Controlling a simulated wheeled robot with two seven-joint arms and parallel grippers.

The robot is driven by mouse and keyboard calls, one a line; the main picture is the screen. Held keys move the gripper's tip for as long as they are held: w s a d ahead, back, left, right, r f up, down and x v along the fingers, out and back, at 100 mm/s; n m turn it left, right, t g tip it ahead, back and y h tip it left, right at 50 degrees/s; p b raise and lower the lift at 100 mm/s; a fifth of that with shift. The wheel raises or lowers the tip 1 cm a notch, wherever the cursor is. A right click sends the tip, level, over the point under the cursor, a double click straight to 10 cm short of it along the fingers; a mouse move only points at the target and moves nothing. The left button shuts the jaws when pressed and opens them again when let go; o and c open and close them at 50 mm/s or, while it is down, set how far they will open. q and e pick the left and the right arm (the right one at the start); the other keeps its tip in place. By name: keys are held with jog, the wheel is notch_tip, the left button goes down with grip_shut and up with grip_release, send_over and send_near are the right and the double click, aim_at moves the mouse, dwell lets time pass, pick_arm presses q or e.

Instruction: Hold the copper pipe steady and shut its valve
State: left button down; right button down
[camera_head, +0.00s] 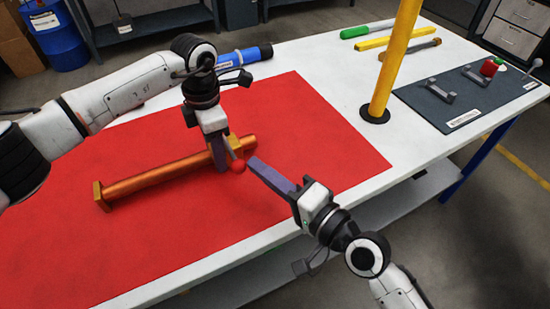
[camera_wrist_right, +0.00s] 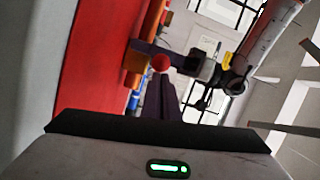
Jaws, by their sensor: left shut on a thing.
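My left gripper (camera_head: 219,158) is shut on the copper pipe from above, just left of the valve. My right gripper (camera_head: 257,168) looks shut and empty, its fingertips close to the right of the knob. I cannot tell whether they touch it. The valve body is partly hidden.
A yellow post (camera_head: 396,60) stands on the table behind the right gripper. A dark panel (camera_head: 415,98) with handles and a red knob is at the right. A blue flashlight-like cylinder (camera_head: 245,55) and several tools, including a green-handled one (camera_head: 367,29), lie at the back.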

pick_arm(q)
jog(key=shift+d+r, duration=0.1)
jog(key=shift+d, duration=0.25)
pick_arm(e)
jog(key=shift+s+a+f, duration=0.1)
jog(key=shift+s+a, duration=0.15)
jog(key=shift+w+d, duration=0.1)
jog(key=shift+d, duration=0.15)
jog(key=d, duration=0.4)
jog(key=shift+d+r, duration=0.15)
jog(key=shift+r, duration=0.2)
pick_arm(q)
jog(key=shift+a, duration=0.2)
pick_arm(e)
jog(key=s+d, duration=0.3)
jog(key=s, duration=0.5)
jog(key=shift+d+r, duration=0.35)
jog(key=shift+d, duration=0.05)
pick_arm(q)
jog(key=c, duration=0.9)
grip_release()
